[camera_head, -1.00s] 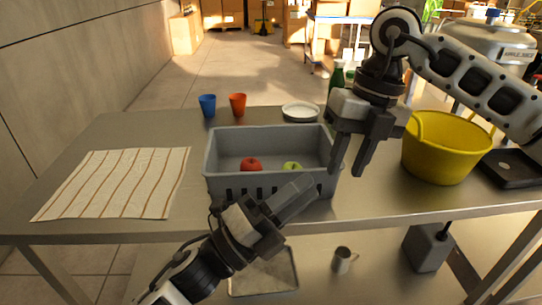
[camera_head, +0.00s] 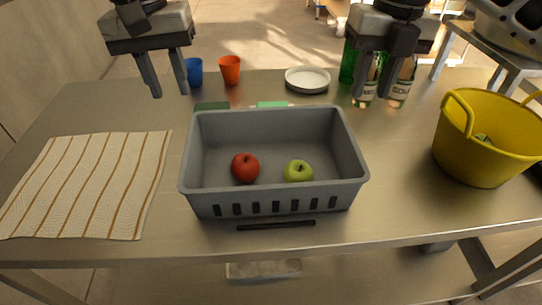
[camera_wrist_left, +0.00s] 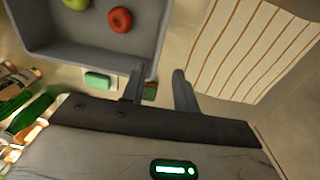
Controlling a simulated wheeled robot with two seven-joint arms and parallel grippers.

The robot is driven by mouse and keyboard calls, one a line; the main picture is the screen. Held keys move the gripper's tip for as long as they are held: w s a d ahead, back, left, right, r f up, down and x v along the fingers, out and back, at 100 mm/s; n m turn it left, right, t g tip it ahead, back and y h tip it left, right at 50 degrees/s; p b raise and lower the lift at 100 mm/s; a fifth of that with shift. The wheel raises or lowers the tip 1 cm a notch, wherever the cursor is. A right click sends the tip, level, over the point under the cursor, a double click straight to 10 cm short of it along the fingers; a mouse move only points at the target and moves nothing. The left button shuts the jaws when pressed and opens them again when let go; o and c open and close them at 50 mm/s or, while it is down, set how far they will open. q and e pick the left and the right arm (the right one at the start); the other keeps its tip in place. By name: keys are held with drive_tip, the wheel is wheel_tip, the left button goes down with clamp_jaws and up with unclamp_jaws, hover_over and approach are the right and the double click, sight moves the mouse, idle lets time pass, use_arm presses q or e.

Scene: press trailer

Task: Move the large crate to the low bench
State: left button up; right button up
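The large grey crate (camera_head: 275,205) stands upright on the metal table, holding a red apple (camera_head: 245,168) and a green apple (camera_head: 298,171). My left gripper (camera_head: 166,86) is open and empty, above the table's back left part, behind and left of the crate. In the left wrist view, its fingers (camera_wrist_left: 159,88) are apart beside the crate's wall (camera_wrist_left: 150,45); I cannot tell whether they touch it. My right gripper (camera_head: 374,75) has its fingers apart, behind and right of the crate, in front of the green bottles. I cannot make out the low bench for certain.
A striped cloth (camera_head: 90,185) lies left of the crate, a yellow tub (camera_head: 485,150) stands right. Blue (camera_head: 195,73) and orange (camera_head: 230,70) cups, a white plate (camera_head: 307,80), bottles (camera_head: 400,82) and a green block (camera_head: 272,104) are behind. A dark bar (camera_head: 276,225) lies in front.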

sight(194, 153)
use_arm(q)
drive_tip(key=shift+s, duration=0.15)
use_arm(e)
drive_tip(key=shift+s, duration=0.1)
